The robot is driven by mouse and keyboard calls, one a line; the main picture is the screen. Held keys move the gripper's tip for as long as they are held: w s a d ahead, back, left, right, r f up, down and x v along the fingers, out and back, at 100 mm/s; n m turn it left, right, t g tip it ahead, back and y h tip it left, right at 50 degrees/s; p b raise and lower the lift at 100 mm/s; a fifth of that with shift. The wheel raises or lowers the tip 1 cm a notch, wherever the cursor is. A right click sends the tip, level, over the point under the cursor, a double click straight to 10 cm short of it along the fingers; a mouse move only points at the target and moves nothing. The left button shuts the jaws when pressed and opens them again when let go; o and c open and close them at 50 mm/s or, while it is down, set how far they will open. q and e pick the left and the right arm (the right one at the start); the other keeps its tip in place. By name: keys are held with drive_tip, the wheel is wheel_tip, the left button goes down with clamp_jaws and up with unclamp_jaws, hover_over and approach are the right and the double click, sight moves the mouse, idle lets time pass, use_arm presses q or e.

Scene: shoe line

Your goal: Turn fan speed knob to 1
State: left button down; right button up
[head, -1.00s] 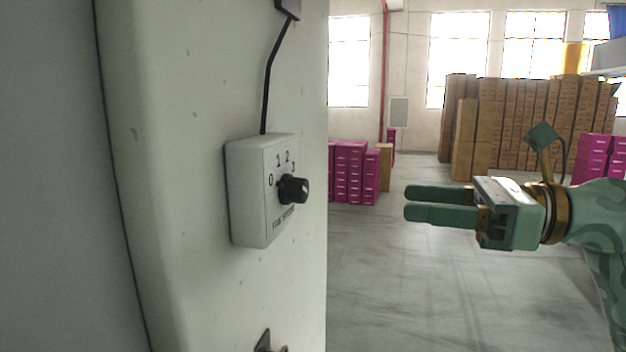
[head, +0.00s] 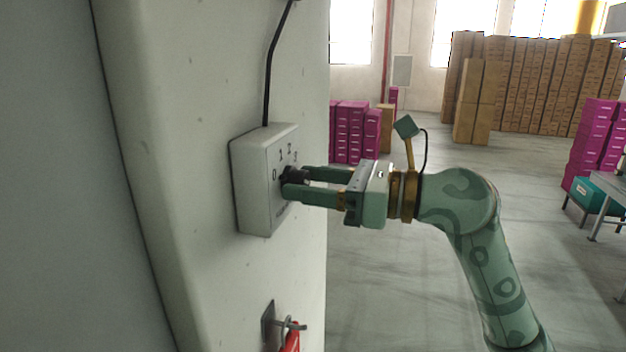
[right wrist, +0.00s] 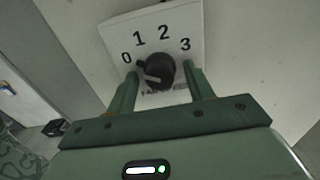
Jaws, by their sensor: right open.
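The fan speed knob (head: 294,174) is black and sits on a white switch box (head: 252,190) fixed to a pale upright panel. The right wrist view shows the knob (right wrist: 157,70) below the printed numbers 0, 1, 2 and 3 on the box face (right wrist: 165,22). A small nub on the knob points up-left, towards 0. My right gripper (head: 294,182) is open, with its green fingers on either side of the knob. I cannot tell whether they touch it. The lower finger hides part of the box's lettering. My left gripper is not in view.
A black cable (head: 268,80) runs up from the box. Below the box, a metal bracket (head: 270,322) holds a red item (head: 291,338). Magenta boxes (head: 352,130), brown stacks (head: 520,85) and a teal bin (head: 592,196) stand farther off. The floor behind my right arm is open.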

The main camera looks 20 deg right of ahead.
drive_tip(key=shift+s+d, duration=0.1)
drive_tip(key=c, duration=1)
drive_tip(key=shift+o, duration=0.2)
drive_tip(key=shift+m, duration=0.4)
drive_tip(key=m+p, duration=0.2)
drive_tip(key=m, duration=0.1)
drive_tip(key=shift+r+m+p, duration=0.15)
drive_tip(key=shift+m+p, duration=0.15)
drive_tip(key=shift+p, duration=0.05)
drive_tip(key=shift+m+p, duration=1.25)
drive_tip(key=shift+m, duration=0.45)
